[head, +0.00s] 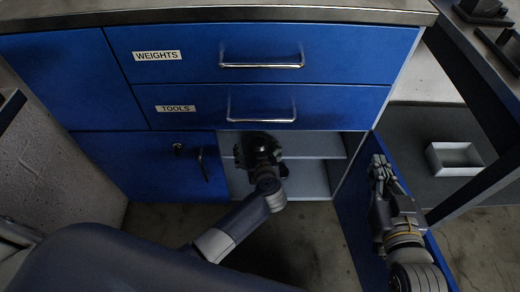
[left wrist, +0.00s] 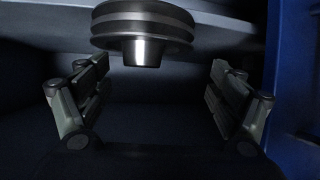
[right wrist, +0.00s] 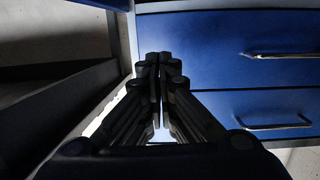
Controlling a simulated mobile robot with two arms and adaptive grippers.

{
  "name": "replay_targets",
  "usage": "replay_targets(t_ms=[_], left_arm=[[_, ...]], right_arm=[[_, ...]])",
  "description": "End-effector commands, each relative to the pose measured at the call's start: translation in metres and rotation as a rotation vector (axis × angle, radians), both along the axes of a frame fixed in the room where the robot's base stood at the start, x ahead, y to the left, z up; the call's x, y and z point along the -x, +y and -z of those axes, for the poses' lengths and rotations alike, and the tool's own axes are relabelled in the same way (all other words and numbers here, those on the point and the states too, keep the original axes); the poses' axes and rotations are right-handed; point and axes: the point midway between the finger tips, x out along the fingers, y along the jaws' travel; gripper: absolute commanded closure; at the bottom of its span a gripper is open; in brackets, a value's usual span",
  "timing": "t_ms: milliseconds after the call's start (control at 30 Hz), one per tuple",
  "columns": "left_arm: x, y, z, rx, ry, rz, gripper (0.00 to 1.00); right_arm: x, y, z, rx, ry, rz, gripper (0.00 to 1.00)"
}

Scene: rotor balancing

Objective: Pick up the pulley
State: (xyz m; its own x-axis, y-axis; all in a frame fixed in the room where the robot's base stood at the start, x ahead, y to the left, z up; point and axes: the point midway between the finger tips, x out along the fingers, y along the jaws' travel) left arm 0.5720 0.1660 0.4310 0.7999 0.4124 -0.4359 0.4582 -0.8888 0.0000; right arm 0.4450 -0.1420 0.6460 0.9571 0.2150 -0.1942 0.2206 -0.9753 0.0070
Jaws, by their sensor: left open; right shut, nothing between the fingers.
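The pulley (left wrist: 143,24) is a dark grooved disc with a shiny metal hub, at the top middle of the left wrist view. It sits by the pale shelf surface inside the open cabinet. My left gripper (left wrist: 158,90) is open, its two fingers spread to either side and below the pulley in that view, not closed on it. In the head view my left gripper (head: 258,148) reaches into the cabinet opening and hides the pulley. My right gripper (head: 379,168) is shut and empty beside the open cabinet door; its closed fingers also show in the right wrist view (right wrist: 159,62).
The open blue door (head: 352,205) stands right of the cabinet opening. A shelf (head: 310,146) divides the cabinet. Closed drawers labelled WEIGHTS (head: 350,50) and TOOLS (head: 345,103) are above. A pale open tray (head: 455,168) lies at the right.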

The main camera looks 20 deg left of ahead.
Motion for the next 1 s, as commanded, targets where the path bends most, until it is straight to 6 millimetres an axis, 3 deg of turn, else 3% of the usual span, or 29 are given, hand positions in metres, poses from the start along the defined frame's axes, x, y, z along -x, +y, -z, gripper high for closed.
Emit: replay_targets(t_ms=[333, 667, 767, 1000], left_arm=[[-0.016, 0.009, 0.009, -0.001, -0.001, -0.001, 0.14], [-0.018, 0.01, 0.009, -0.001, -0.001, -0.001, 0.14], [-0.018, 0.01, 0.009, 0.0, -0.001, 0.0, 0.32], [-0.017, 0.011, 0.011, -0.002, 0.002, -0.002, 0.87]], right_arm=[[-0.008, 0.009, -0.05, -0.065, -0.255, -0.017, 1.0], [-0.007, 0.01, -0.058, -0.073, -0.287, -0.019, 1.0], [-0.007, 0.01, -0.058, -0.073, -0.287, -0.018, 1.0], [-0.007, 0.01, -0.058, -0.073, -0.287, -0.018, 1.0]])
